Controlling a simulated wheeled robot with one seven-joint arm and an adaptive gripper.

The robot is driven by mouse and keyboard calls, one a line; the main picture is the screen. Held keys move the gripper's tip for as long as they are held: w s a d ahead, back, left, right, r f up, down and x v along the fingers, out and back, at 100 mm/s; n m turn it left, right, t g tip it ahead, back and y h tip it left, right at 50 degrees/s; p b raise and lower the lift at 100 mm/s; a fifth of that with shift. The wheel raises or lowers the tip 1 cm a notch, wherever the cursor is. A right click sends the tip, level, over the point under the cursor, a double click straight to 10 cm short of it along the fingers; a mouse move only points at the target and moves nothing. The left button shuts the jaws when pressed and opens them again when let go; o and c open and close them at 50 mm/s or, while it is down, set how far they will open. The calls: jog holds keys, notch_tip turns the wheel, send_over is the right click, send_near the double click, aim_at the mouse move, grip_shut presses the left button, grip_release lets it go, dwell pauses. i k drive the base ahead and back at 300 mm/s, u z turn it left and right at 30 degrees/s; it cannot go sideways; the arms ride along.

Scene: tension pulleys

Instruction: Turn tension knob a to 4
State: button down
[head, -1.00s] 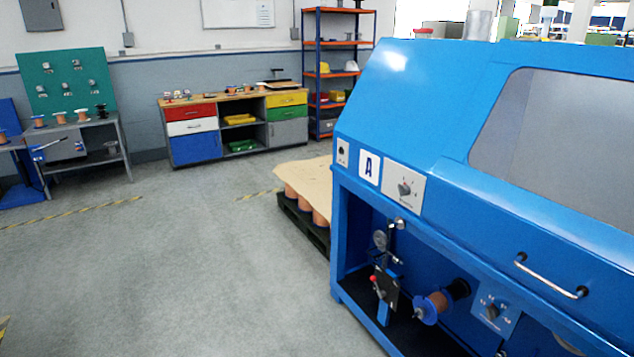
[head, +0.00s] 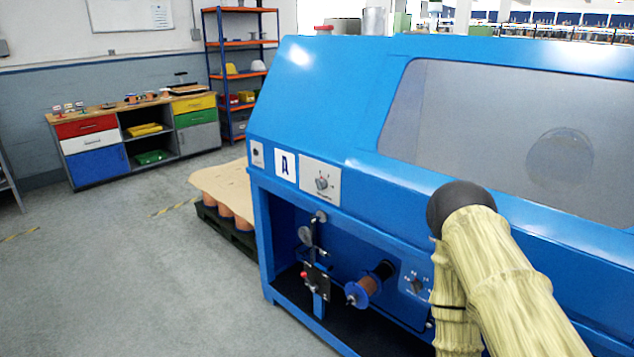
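The blue machine (head: 330,110) fills the right half of the head view. A second dark knob (head: 416,284) sits on a small blue plate lower down, right of the copper spool (head: 369,285). The marks are too small to read, and I cannot tell which knob is tension knob a. My sleeved arm stands in front of the machine at the lower right. My gripper is not visible.
A tension arm with a red knob (head: 304,274) stands in the open bay left of the spool. A pallet with copper spools under a brown sheet (head: 222,184) is behind the machine's left end. The grey floor at left is clear. A drawer bench (head: 100,112) stands by the wall.

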aim_at(322, 184)
jog(key=z, duration=0.05)
jog(key=k, duration=0.5)
jog(key=u, duration=0.75)
jog(key=i, duration=1.2)
jog(key=u, duration=0.1)
